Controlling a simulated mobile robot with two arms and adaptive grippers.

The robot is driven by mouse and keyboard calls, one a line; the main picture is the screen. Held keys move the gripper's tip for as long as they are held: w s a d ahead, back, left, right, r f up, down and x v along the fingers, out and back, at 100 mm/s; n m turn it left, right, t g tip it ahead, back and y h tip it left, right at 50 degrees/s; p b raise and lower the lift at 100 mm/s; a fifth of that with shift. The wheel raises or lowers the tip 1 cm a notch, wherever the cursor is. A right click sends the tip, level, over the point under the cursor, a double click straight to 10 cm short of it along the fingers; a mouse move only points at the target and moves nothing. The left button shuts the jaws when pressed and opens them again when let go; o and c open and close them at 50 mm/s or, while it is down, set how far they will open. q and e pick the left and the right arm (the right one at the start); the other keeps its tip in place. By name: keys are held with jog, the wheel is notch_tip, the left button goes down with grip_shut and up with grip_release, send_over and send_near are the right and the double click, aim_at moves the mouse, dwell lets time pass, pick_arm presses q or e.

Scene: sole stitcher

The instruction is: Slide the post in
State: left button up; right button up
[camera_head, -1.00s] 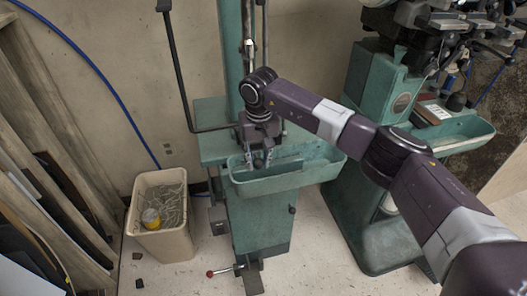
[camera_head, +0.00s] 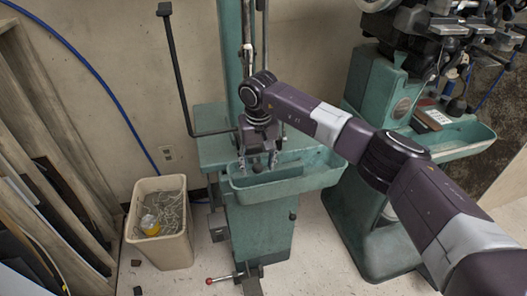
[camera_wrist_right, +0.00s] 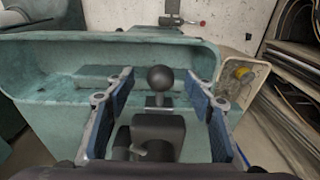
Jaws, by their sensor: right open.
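The post shows as a black ball knob (camera_wrist_right: 160,78) on a short stem, above a dark block (camera_wrist_right: 158,132) on the green stitcher. My right gripper (camera_wrist_right: 158,86) is open, with one blue-padded finger on each side of the knob. Gaps show between the knob and both fingers. In the head view my right gripper (camera_head: 257,168) points down at the back of the machine's green trough, and the small dark knob (camera_head: 258,168) shows between its fingertips. The lower part of the post is hidden. My left gripper is not in view.
The green trough (camera_head: 290,186) lies just in front of the gripper. A black bent bar (camera_head: 180,80) rises at the left. A beige bin (camera_head: 160,246) stands on the floor at lower left. A second green machine (camera_head: 375,100) stands at right.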

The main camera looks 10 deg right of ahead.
jog(key=r+p, duration=0.1)
jog(key=r, duration=0.1)
jog(key=s+r+p, duration=0.1)
jog(key=r+p, duration=0.1)
jog(key=shift+s+r, duration=0.1)
jog(key=shift+r, duration=0.15)
jog(key=shift+s+r+p, duration=0.25)
jog(key=shift+r+p, duration=0.15)
jog(key=shift+r, duration=0.25)
jog(key=shift+s+r+p, duration=0.2)
jog(key=shift+r+p, duration=0.15)
jog(key=shift+r, duration=0.25)
